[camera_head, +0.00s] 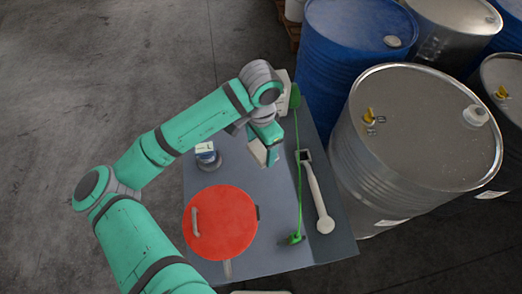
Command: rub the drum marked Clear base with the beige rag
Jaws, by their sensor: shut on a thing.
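My gripper (266,157) is above the grey table, its fingers partly hidden by the wrist. It is shut on a small pale beige thing (257,151), which looks like the beige rag. A large steel drum (420,130) with a yellow-capped bung stands at the table's right side, apart from my gripper. It has a white label low on its side, too small to read. A blue drum (335,75) stands behind the table. I cannot read "Clear base" on any drum, so I cannot tell which one bears it.
The grey table (270,258) holds a round red lid (222,222) with a handle, a small labelled container (207,155), a green long-handled tool (299,170) and a pale long-handled tool (319,200). More drums crowd the upper right. Floor at left is clear.

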